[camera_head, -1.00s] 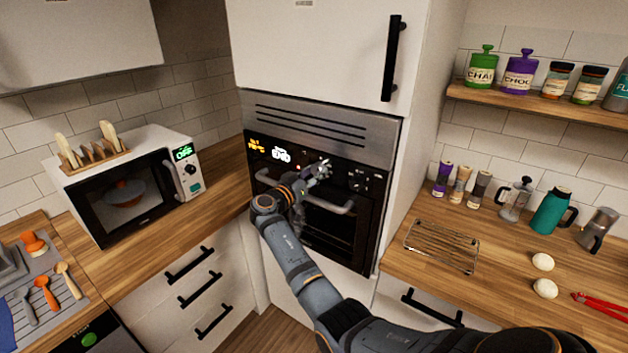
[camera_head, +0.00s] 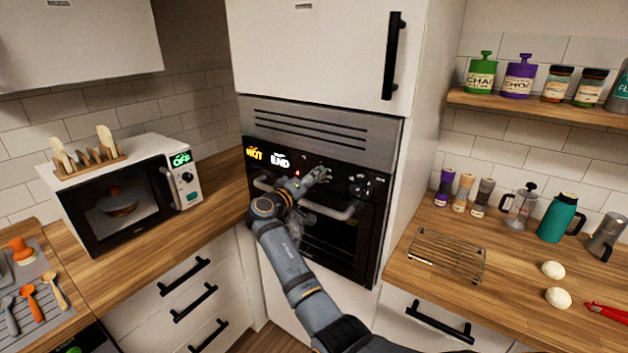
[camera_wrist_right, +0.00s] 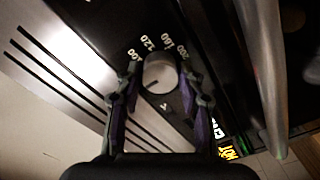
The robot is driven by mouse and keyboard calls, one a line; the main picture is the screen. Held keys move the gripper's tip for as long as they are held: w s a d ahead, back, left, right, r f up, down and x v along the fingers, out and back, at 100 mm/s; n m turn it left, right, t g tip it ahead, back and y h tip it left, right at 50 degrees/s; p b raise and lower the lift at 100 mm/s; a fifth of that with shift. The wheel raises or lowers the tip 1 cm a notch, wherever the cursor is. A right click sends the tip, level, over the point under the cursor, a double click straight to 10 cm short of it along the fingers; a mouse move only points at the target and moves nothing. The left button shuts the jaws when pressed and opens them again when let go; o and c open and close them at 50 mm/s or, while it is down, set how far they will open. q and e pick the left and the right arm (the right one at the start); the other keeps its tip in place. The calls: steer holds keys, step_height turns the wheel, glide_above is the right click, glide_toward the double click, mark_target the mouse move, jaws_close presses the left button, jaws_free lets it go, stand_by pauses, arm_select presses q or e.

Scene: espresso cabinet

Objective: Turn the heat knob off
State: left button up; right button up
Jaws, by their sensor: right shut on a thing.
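The heat knob (camera_wrist_right: 159,74) is a pale round dial in the right wrist view, with numbers including 100, 120 and 200 along its upper side. A short dark mark shows on the lower left of its face. My right gripper (camera_wrist_right: 160,66) is shut on it, one finger on each side. In the head view my right gripper (camera_head: 322,174) is at the oven's control panel and hides the knob. The oven (camera_head: 335,240) shows a yellow HOT and a white END on its display. My left gripper is not in view.
The oven's handle bar (camera_head: 335,211) runs just below the gripper; it also shows in the right wrist view (camera_wrist_right: 262,75). Another oven control (camera_head: 359,184) is to the right. A microwave (camera_head: 120,195) stands left, and a wire rack (camera_head: 446,255) lies on the right counter.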

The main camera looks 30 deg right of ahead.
steer(key=shift+n, duration=0.4)
steer(key=o, duration=1.2)
steer(key=shift+a, duration=0.15)
steer(key=v, duration=0.7)
steer(key=shift+a, duration=0.2)
